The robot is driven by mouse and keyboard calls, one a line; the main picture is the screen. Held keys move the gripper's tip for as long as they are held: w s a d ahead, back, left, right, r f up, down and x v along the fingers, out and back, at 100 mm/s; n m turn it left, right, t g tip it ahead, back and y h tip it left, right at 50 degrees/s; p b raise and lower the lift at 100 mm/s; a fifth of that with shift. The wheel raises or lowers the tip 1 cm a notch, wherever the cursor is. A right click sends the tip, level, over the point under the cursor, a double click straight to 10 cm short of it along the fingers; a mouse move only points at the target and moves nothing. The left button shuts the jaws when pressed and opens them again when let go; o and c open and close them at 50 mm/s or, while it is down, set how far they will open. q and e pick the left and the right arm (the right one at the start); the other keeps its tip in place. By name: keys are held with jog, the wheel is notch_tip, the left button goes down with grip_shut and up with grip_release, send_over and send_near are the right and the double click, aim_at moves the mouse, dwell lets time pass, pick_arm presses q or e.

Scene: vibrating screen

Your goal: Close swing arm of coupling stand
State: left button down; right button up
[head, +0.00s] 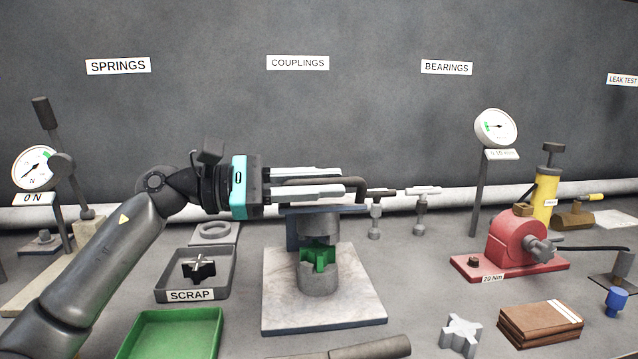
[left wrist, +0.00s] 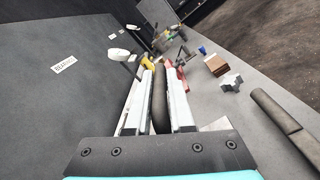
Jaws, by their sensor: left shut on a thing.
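The coupling stand has a pale marbled base plate (head: 355,312) at the middle of the bench. On it stands a grey coupling (head: 319,283) with a green star insert (head: 318,256) between its upper and lower halves. A dark blue-grey part of the stand (head: 293,232) rises behind the coupling and crosses over its top. A dark bent handle (head: 353,187) lies above it. My left gripper (head: 342,182) comes in from the left, level, and is shut on this handle. In the left wrist view the dark handle (left wrist: 160,105) runs between the two pale fingers. My right gripper is not in view.
A scrap tray (head: 228,289) and a green tray (head: 215,318) are on the left. Two small grey posts (head: 375,222) stand behind the stand. A red fixture (head: 508,245), brown blocks (head: 540,325) and a grey star piece (head: 461,333) are on the right. A bar lies in front.

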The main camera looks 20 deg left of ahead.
pick_arm(q)
jog(key=shift+d+f, duration=0.1)
jog(key=shift+f, duration=0.05)
jog(key=c, duration=1.2)
grip_release()
jog(key=shift+w, duration=0.1)
jog(key=shift+o, duration=0.8)
jog(key=shift+w+d, duration=0.2)
jog(key=shift+w, duration=0.05)
jog(key=shift+o, duration=1)
jog(key=shift+s+a, duration=0.1)
jog(key=shift+s, duration=0.05)
jog(key=shift+s+a, duration=0.3)
jog(key=shift+a, duration=0.25)
jog(key=v, duration=1.4)
jog(key=shift+b, duration=0.4)
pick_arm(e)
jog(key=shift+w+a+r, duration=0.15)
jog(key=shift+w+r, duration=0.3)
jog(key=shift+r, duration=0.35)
